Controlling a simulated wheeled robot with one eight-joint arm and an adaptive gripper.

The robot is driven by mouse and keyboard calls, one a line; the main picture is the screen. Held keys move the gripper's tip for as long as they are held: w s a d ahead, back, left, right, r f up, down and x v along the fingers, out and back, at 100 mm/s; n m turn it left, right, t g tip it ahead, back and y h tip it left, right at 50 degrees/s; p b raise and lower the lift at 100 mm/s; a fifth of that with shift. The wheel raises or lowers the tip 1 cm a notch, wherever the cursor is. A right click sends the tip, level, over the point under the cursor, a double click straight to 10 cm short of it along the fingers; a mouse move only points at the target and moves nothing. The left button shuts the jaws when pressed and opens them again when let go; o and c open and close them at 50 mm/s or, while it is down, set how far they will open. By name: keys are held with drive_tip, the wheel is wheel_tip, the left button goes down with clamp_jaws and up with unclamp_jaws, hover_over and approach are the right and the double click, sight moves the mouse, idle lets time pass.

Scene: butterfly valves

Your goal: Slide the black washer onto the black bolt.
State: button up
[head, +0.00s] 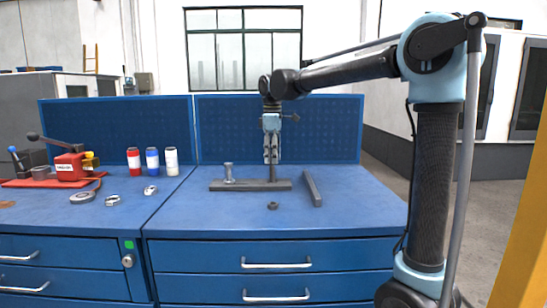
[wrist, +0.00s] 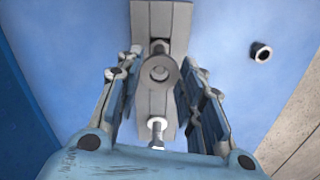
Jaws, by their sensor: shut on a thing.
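The black washer (wrist: 148,72) is a dark grey ring between my fingertips in the wrist view. It is too small to make out in the head view. My gripper (head: 271,160) points down over the right part of the grey base plate (head: 248,185) and is shut on the washer. The black bolt (head: 272,172) stands upright on that plate, directly below my fingertips. In the wrist view its lower part (wrist: 160,47) shows just past the washer's upper edge. I cannot tell whether the bolt's tip is inside the washer's hole.
A silver bolt (head: 228,172) stands at the plate's left end. A black nut (head: 272,206) lies in front of the plate and a dark bar (head: 312,188) to its right. Several cans and a red vise (head: 70,165) stand farther left. The bench front is mostly clear.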

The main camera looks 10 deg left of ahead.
drive_tip(key=shift+f, duration=0.7)
idle(1.0)
drive_tip(key=o, duration=1.2)
drive_tip(key=shift+c, duration=0.2)
